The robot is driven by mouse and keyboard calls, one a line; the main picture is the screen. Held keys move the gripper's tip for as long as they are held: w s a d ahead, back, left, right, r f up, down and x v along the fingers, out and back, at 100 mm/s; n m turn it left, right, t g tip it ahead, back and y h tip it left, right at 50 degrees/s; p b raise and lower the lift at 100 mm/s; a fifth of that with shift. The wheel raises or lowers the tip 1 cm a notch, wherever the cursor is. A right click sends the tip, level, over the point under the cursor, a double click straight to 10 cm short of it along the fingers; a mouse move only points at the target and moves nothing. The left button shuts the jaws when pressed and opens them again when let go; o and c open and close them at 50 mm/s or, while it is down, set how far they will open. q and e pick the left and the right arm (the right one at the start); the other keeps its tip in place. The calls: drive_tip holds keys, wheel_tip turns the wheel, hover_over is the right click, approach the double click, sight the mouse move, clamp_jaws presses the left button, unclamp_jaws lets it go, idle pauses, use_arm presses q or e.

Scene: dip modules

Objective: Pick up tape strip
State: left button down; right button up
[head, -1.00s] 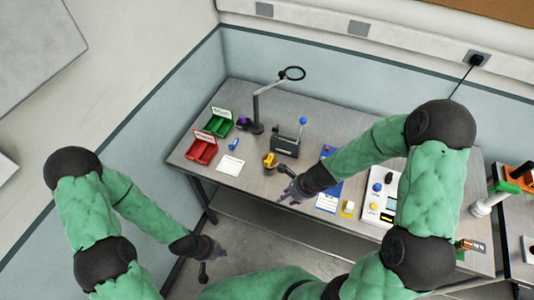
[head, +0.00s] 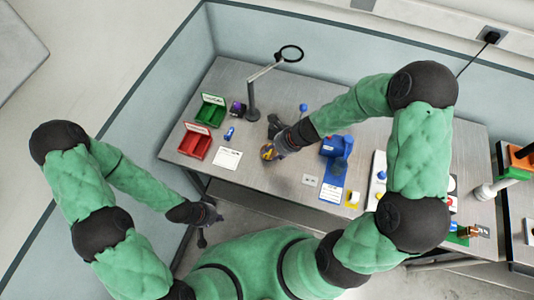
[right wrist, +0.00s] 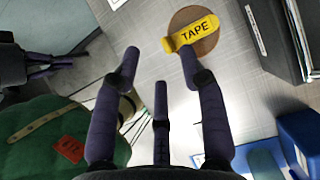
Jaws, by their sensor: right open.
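The tape strip (right wrist: 197,33) is a yellow tab marked TAPE, on a brown roll (right wrist: 206,46), in the upper middle of the right wrist view. In the head view the yellow tape (head: 267,153) shows at the table's front edge. My right gripper (right wrist: 160,62) is open and empty, its dark fingers spread. One fingertip lies close to the tab in the picture; I cannot tell whether they touch. My right gripper (head: 279,136) partly covers the tape in the head view. My left gripper (head: 206,219) hangs off the table's front left; its fingers are too small to read.
Red (head: 197,146) and green (head: 210,113) bins stand at the table's left. A white card (head: 228,158) lies in front. A ring lamp (head: 252,100) stands behind my right gripper. A blue stand (head: 337,147) is to the right.

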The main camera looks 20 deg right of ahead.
sight(267, 155)
drive_tip(key=x, duration=0.1)
drive_tip(key=b+x, duration=0.1)
drive_tip(key=x, duration=0.1)
drive_tip(key=b+x, duration=0.1)
drive_tip(key=x, duration=0.1)
drive_tip(key=shift+d+f, duration=0.3)
drive_tip(key=shift+f, duration=0.05)
drive_tip(key=shift+r, duration=0.1)
clamp_jaws()
